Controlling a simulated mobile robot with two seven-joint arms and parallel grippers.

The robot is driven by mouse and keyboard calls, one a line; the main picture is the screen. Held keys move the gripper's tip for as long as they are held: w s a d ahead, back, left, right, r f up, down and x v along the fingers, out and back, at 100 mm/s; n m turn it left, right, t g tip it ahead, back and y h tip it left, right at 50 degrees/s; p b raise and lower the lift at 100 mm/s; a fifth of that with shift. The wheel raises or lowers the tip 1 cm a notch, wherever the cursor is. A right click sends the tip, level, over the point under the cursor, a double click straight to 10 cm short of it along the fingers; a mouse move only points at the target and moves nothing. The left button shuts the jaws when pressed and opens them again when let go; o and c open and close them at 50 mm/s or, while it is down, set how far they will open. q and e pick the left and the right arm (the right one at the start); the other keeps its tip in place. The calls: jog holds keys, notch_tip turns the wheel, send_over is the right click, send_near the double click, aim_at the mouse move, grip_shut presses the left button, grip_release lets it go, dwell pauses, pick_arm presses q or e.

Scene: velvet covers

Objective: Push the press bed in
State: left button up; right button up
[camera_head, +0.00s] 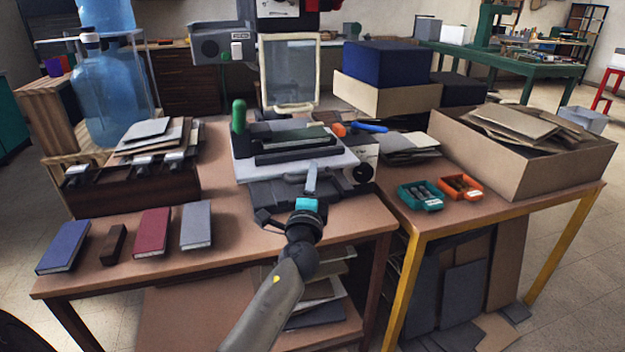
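The press stands at the back middle of the brown table, with a pale guard frame (290,72) upright behind the bed. The press bed (345,160) is a light plate that sticks out toward me, with dark blocks (290,143) on it. A green knob (239,115) stands at its left.
Blue (63,246), red (152,232) and grey (197,225) books lie at the front left, with a dark block (113,244) among them. A wooden rack (135,190) stands behind. Teal (420,196) and orange (460,187) trays and a cardboard box (530,165) stand right.

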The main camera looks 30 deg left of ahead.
pick_arm(q)
jog(key=shift+o, duration=0.6)
jog(key=v, duration=1.5)
jog(key=shift+s+b, duration=0.15)
jog(key=shift+b, duration=0.3)
pick_arm(e)
jog(key=shift+w+a+r, duration=0.2)
jog(key=shift+w+r, duration=0.3)
jog(key=shift+r, duration=0.35)
